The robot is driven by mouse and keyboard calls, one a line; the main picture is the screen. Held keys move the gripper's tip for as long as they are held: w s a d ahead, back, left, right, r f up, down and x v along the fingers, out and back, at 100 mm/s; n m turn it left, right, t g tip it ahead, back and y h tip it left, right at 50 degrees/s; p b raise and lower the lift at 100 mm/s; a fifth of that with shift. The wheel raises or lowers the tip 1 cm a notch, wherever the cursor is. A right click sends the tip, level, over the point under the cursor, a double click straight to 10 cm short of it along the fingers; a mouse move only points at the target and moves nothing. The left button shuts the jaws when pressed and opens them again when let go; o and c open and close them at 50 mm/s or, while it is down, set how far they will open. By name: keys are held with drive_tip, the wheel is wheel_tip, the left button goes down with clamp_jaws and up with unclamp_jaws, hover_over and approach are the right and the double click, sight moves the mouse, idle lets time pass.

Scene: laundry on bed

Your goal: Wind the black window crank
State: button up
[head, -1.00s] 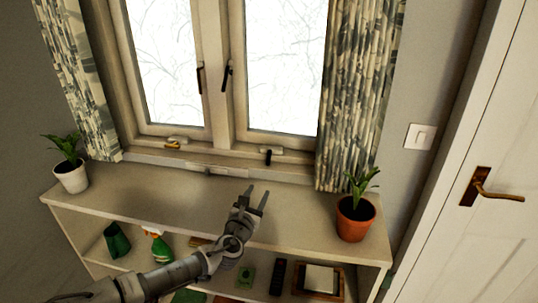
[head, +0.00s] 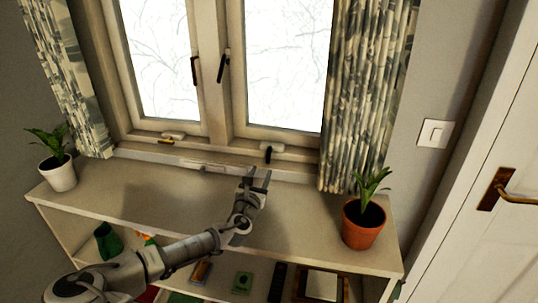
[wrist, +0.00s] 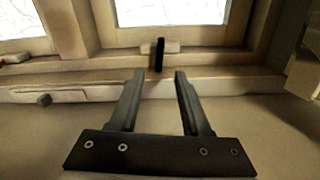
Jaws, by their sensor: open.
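The black window crank (head: 268,155) hangs from a pale mount at the bottom of the right window frame. In the wrist view the crank (wrist: 159,54) stands upright, just beyond the fingertips and roughly centred between them. My gripper (head: 259,174) is open and empty, in front of the sill and just short of the crank. In the wrist view both fingers of my gripper (wrist: 158,73) are apart with nothing between them. A second crank (head: 168,141), brass-coloured, sits on the left window frame.
A terracotta pot plant (head: 363,224) stands right on the shelf unit (head: 130,195); a white pot plant (head: 58,173) stands left. Curtains (head: 366,90) flank the window. The shelf top between the pots is clear.

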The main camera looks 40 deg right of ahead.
sight(268, 155)
drive_tip(key=x, duration=1.2)
drive_tip(key=shift+w, duration=0.1)
clamp_jaws()
